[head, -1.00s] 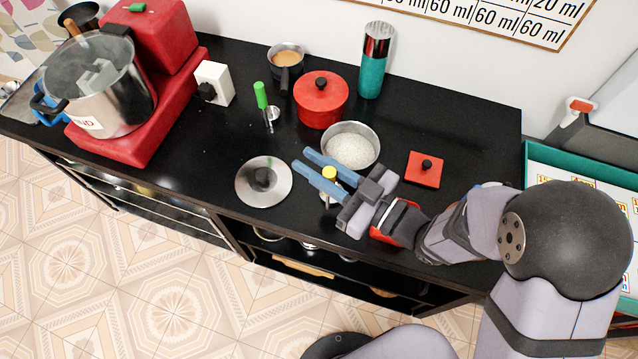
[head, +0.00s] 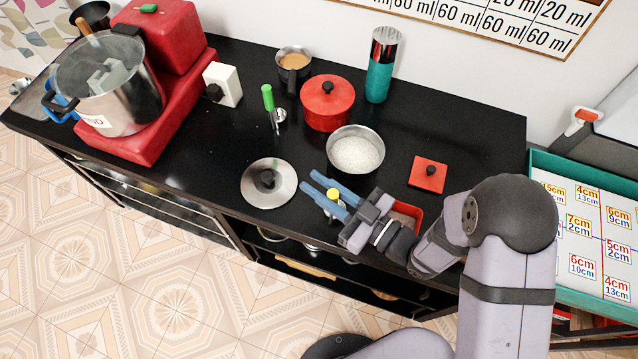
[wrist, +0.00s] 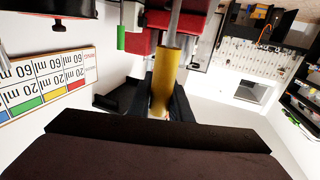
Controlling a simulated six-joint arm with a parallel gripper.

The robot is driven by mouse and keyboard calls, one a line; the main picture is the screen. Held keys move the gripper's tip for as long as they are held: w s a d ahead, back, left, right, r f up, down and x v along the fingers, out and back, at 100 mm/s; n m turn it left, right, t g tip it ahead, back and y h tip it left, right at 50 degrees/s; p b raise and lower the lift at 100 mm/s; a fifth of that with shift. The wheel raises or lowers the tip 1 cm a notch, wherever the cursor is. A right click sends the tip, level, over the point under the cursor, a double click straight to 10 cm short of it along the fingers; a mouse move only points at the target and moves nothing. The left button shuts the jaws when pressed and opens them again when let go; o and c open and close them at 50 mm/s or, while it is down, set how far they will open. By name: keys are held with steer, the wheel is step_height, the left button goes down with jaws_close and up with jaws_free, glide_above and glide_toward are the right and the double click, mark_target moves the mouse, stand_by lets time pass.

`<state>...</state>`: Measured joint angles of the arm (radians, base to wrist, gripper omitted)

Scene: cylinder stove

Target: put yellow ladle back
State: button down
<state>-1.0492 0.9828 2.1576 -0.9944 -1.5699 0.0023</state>
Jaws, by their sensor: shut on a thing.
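The yellow ladle shows in the head view as a round yellow handle end (head: 333,193) with a little metal below it. My gripper (head: 309,180) is shut on its handle, with the blue fingers on either side. The gripper is near the counter's front edge, in front of the steel pot of white grains (head: 356,153). In the wrist view the yellow handle (wrist: 168,78) stands between the dark fingers. The ladle's bowl is mostly hidden.
An open red box (head: 408,213) sits by my wrist. A red square lid (head: 428,175), a round steel lid (head: 268,184), a red pot (head: 326,103), a green-handled ladle (head: 268,98) and a teal flask (head: 380,75) are around.

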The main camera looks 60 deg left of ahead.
steer(key=shift+f, duration=0.25)
steer(key=c, duration=1.6)
jaws_free()
steer(key=shift+r, duration=0.15)
steer(key=shift+b+v, duration=1.7)
steer(key=shift+v, duration=4.3)
